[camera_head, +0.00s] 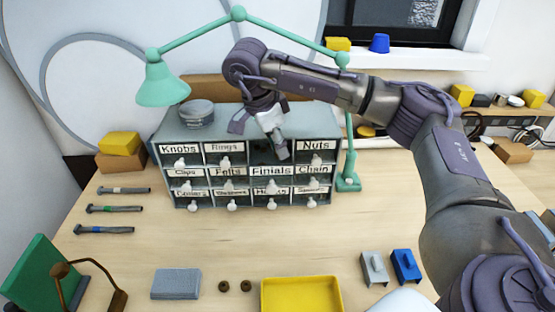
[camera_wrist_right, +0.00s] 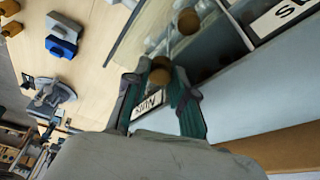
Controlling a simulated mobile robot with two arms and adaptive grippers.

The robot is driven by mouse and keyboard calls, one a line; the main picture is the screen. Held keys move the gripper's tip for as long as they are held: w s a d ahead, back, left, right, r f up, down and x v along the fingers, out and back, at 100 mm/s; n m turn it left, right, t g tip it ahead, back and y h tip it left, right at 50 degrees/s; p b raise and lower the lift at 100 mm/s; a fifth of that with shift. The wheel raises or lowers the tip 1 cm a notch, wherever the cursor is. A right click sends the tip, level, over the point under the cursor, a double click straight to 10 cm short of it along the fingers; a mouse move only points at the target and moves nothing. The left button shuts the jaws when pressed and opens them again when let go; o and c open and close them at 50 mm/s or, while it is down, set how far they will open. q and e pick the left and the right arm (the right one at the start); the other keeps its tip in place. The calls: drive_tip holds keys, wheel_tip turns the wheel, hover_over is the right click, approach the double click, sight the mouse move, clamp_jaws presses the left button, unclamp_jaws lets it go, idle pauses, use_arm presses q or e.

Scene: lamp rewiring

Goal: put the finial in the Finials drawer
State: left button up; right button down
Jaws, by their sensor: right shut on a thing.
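The Finials drawer (camera_head: 271,171) is in the middle row of the grey drawer cabinet (camera_head: 160,133), third from the left, and looks closed. My right gripper (camera_head: 281,150) is in front of the top row, between the Rings and Nuts drawers, just above the Finials label. The slot behind it looks dark and is partly hidden. In the right wrist view the green fingers close around a small round brown piece (camera_wrist_right: 160,71). I cannot tell whether this is the finial or a drawer knob. No other finial is clearly seen. My left gripper is not in view.
A green lamp (camera_head: 163,84) arches over the cabinet, close to my right arm. A yellow tray (camera_head: 301,308), a grey pad (camera_head: 176,283), two small brown pieces (camera_head: 235,286) and a blue block (camera_head: 406,266) lie in front. The table between is clear.

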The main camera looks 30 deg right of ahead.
wheel_tip(320, 180, down, 4)
drive_tip(key=shift+d+p, duration=0.1)
drive_tip(key=shift+p, duration=0.6)
drive_tip(key=shift+w+f, duration=0.1)
drive_tip(key=shift+f, duration=0.3)
drive_tip(key=shift+f, duration=0.15)
drive_tip(key=c, duration=1.2)
unclamp_jaws()
drive_tip(key=shift+c, duration=0.2)
